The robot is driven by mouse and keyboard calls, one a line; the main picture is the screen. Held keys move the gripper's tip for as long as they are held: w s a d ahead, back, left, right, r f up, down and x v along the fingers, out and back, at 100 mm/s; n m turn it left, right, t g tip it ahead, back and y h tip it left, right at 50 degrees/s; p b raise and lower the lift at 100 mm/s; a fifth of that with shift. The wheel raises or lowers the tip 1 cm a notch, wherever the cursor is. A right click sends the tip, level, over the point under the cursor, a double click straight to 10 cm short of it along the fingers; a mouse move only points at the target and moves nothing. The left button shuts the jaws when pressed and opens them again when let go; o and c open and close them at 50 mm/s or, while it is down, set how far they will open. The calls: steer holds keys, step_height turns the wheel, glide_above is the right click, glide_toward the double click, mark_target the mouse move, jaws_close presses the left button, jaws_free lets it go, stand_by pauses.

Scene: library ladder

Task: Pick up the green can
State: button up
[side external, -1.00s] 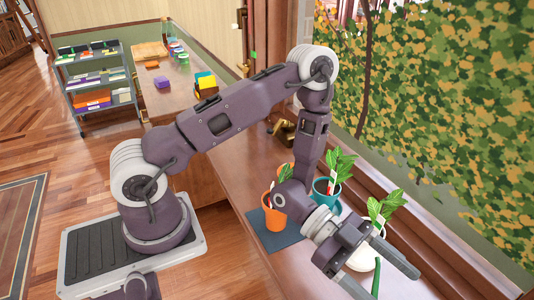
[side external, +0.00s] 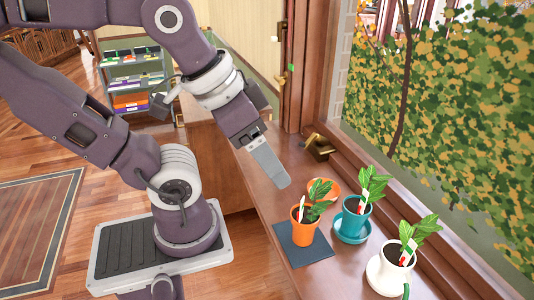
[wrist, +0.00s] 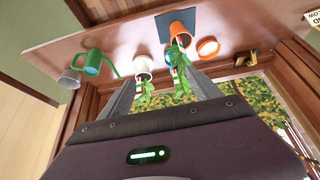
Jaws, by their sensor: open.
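A green can (wrist: 92,63) with a long spout and a loop handle stands on the wooden sill, toward the left of the wrist view. My gripper (wrist: 162,82) is open and empty. In the wrist view its two fingers point toward the potted plants, to the right of the green can and apart from it. In the side external view my gripper (side external: 280,181) hangs above the sill, up and left of the pots; only one finger shows clearly there.
An orange pot (side external: 304,232) stands on a dark mat (side external: 290,253). A grey cup (wrist: 69,78) is left of the can. A brass latch (side external: 320,147) juts by the window.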

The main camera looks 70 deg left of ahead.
steer(key=shift+c, duration=1.2)
